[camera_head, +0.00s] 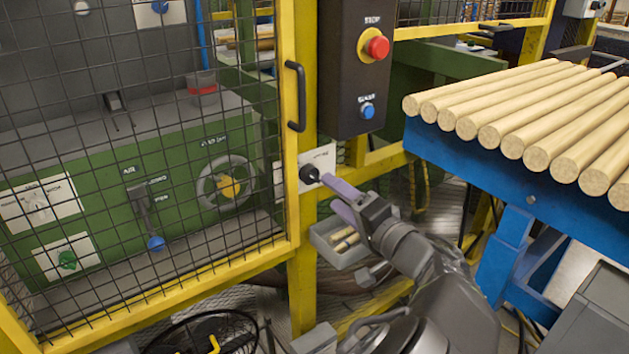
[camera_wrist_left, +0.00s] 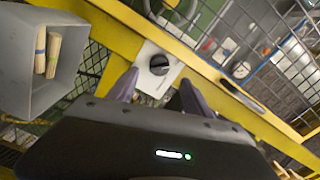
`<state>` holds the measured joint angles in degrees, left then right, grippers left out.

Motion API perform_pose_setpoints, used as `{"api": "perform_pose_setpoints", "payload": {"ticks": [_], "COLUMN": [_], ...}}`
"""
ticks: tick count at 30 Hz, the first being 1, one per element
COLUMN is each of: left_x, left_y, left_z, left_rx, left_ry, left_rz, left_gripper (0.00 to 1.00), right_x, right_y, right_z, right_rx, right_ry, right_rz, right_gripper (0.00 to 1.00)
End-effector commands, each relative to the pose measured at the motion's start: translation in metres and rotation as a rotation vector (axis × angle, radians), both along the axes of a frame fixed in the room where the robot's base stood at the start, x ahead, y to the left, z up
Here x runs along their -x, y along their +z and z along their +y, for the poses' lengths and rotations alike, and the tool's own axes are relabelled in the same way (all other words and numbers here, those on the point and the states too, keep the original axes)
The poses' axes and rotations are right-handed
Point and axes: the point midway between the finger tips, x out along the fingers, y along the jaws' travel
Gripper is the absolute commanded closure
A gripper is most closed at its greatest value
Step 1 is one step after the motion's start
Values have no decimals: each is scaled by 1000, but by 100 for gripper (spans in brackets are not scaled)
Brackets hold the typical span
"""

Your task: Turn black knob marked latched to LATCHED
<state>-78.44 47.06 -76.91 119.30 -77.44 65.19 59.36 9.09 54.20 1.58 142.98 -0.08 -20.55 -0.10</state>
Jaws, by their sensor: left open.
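The black knob (camera_head: 309,174) sits on a small pale plate (camera_head: 321,157) on the yellow post beside the mesh gate. The left wrist view shows its round face with a slot (camera_wrist_left: 159,64); the plate's lettering is too small to read. My left gripper (camera_head: 331,193) has purple fingers. It is open, with the fingers apart and pointing at the knob; one fingertip overlaps the knob's edge in the head view. In the left wrist view the knob lies just beyond the gap between the fingertips (camera_wrist_left: 158,79). I cannot tell whether they touch it. My right gripper is not in view.
A black box with a red stop button (camera_head: 376,47) and a blue button (camera_head: 367,111) hangs above the knob. A grey bin (camera_head: 327,246) with wooden pieces is below. A blue rack (camera_head: 450,150) of round wooden rods stands right. A mesh gate with a black handle (camera_head: 296,97) is left.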

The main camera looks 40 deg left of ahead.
Motion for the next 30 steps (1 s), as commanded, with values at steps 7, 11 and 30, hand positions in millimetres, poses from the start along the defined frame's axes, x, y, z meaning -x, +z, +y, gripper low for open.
{"api": "perform_pose_setpoints", "payload": {"ticks": [7, 11, 30], "left_x": [-8, -14, -21], "left_y": [-2, -2, -1], "left_z": [31, 51, 71], "left_rx": [2, 1, 2], "left_ry": [4, 4, 0], "left_rz": [1, 0, 2], "left_gripper": [41, 41, 52], "right_x": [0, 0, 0], "right_y": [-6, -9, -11], "right_z": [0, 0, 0], "right_rx": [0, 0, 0], "right_ry": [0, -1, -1], "right_rz": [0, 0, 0], "right_gripper": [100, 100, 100]}}
